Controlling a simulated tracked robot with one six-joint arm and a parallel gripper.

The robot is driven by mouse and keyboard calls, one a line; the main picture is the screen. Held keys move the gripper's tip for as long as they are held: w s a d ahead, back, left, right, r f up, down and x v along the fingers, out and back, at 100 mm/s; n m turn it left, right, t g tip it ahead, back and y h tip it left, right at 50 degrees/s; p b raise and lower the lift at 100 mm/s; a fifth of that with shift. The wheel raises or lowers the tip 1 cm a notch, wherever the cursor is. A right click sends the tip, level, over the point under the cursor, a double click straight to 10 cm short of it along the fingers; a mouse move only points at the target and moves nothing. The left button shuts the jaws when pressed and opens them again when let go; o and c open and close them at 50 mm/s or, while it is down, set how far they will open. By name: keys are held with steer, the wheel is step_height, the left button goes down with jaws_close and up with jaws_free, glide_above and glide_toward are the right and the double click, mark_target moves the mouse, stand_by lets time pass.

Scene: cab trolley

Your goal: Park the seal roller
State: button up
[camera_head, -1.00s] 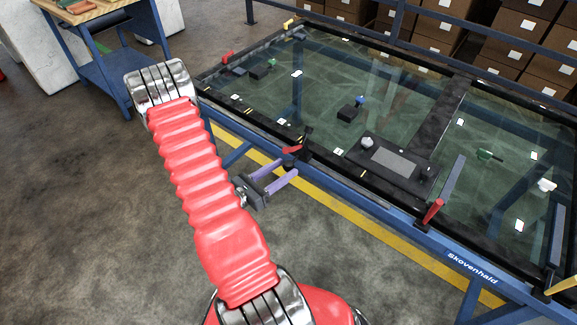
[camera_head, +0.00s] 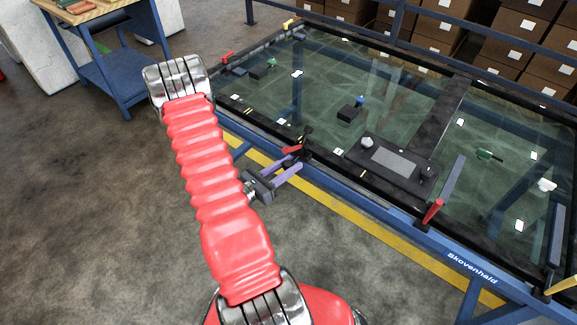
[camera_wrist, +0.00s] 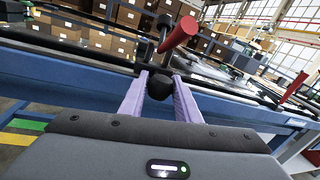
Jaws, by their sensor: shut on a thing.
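My gripper (camera_head: 292,167) has two purple fingers and is at the near blue rail of the glass-topped table. In the wrist view the fingers (camera_wrist: 160,95) are shut on a dark rounded piece (camera_wrist: 160,86). It may be the end of the seal roller's handle, but I cannot tell for sure. A dark upright part (camera_head: 306,134) stands just beyond the fingertips at the table's edge. A red handle (camera_head: 291,149) is right beside it and also shows above the fingers in the wrist view (camera_wrist: 179,33). No separate roller drum can be made out.
A black panel with a grey screen (camera_head: 393,161) lies on the near edge of the glass. Another red handle (camera_head: 432,210) stands at the near rail to the right. Small blocks and white tags lie on the glass. The floor in front is clear.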

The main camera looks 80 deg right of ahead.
jaws_close()
steer(key=shift+w, duration=0.1)
